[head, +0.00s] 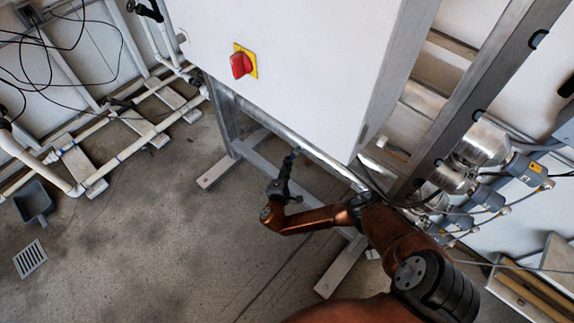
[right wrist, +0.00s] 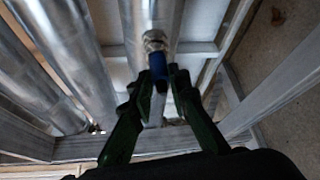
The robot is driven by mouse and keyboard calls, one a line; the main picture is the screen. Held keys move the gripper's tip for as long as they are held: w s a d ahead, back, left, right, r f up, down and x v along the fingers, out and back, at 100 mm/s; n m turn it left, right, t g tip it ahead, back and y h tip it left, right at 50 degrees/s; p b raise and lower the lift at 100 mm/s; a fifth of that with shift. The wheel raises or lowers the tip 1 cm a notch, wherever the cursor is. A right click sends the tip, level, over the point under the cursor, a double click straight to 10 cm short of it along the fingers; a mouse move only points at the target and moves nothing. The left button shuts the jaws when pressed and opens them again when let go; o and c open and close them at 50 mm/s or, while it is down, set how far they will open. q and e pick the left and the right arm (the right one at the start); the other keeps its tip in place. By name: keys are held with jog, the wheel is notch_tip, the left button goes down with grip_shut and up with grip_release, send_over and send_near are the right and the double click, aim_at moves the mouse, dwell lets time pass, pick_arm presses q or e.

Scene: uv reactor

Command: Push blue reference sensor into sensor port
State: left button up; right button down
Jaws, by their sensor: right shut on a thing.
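My right gripper (head: 289,162) reaches up under the lower edge of the white cabinet in the head view. In the right wrist view its two dark green fingers (right wrist: 160,78) are closed around the blue reference sensor (right wrist: 158,66). A shiny metal fitting (right wrist: 155,40), which looks like the sensor port, lies in line just beyond the sensor on a metal tube. The sensor's far end meets or overlaps this fitting in the picture; I cannot tell how deep it sits. The sensor cannot be made out in the head view. My left gripper is not in view.
The white cabinet (head: 280,70) carries a red rotary switch (head: 241,64) and stands on a metal frame (head: 215,175). Metal tubes (right wrist: 55,50) run close left of the fingers. Cabled grey connectors (head: 530,170) are at the right. The concrete floor at left is mostly clear.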

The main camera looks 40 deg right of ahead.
jog(key=c, duration=1.7)
grip_release()
jog(key=shift+c, duration=0.2)
jog(key=shift+s+a, duration=0.1)
